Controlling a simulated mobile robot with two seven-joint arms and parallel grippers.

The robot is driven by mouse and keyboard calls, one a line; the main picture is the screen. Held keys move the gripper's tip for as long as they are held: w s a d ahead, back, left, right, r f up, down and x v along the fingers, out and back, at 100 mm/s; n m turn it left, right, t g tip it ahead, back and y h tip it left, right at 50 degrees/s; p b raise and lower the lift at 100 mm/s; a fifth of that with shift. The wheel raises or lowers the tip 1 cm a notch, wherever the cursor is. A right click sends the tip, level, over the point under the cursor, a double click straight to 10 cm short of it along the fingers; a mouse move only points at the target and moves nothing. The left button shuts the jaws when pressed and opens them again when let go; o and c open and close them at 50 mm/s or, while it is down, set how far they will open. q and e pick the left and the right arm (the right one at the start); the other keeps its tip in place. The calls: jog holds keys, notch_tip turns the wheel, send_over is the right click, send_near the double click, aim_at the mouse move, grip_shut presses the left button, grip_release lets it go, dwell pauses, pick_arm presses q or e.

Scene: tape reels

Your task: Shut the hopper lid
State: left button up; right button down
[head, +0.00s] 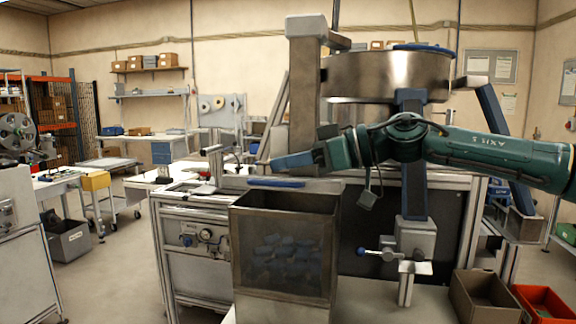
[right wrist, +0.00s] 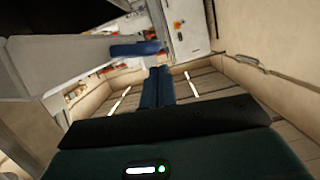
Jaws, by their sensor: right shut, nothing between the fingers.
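The hopper (head: 334,250) is a grey metal box with a front window showing several blue pieces. Its top is open and I see into it. The lid (head: 325,185) is a light grey panel at the back of the opening, raised, with a blue handle bar (head: 277,183). In the right wrist view a grey panel (right wrist: 70,62) with a blue bar (right wrist: 135,48), seemingly the lid, is at upper left. My right gripper (head: 277,165) is shut and empty, its blue fingers pointing left just above the handle; contact cannot be told. Its fingers show together in the wrist view (right wrist: 158,72). My left gripper is out of view.
A big round metal bowl (head: 385,75) stands behind my right arm, with a grey post (head: 304,95) beside it. A brown bin (head: 485,300) and an orange bin (head: 543,305) are at lower right. A workbench cabinet (head: 205,265) stands left of the hopper.

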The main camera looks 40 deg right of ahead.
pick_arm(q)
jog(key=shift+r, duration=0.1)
pick_arm(e)
jog(key=shift+a+f, duration=0.1)
jog(key=shift+f, duration=0.3)
